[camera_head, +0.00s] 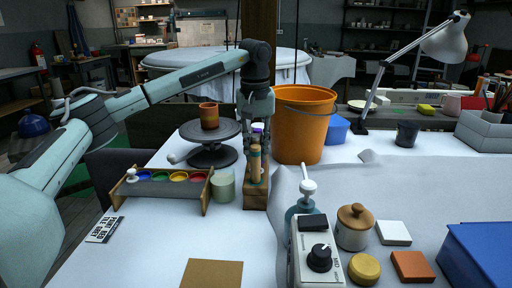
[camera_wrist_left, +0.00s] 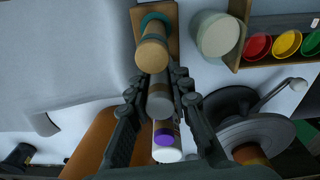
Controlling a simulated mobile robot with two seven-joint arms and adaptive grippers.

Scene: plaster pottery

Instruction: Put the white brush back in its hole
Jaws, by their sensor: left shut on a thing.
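My left gripper (camera_head: 252,138) is above the wooden brush holder (camera_head: 255,196) and points down. It is shut on the white brush, whose white and purple end (camera_wrist_left: 167,146) shows between the fingers in the left wrist view. A grey cylinder part (camera_wrist_left: 160,98) lies between the fingertips. A wooden-handled brush (camera_wrist_left: 152,52) with a teal ring stands upright in the holder, close to the fingertips. The white brush's lower end and its hole are hidden. My right gripper is out of view.
A rack of paint cups (camera_head: 165,187) and a pale green cup (camera_head: 223,186) stand left of the holder. A turntable (camera_head: 210,155) with a clay pot (camera_head: 209,115) is behind them. An orange bucket (camera_head: 301,130) stands close on the right. The front left table is mostly clear.

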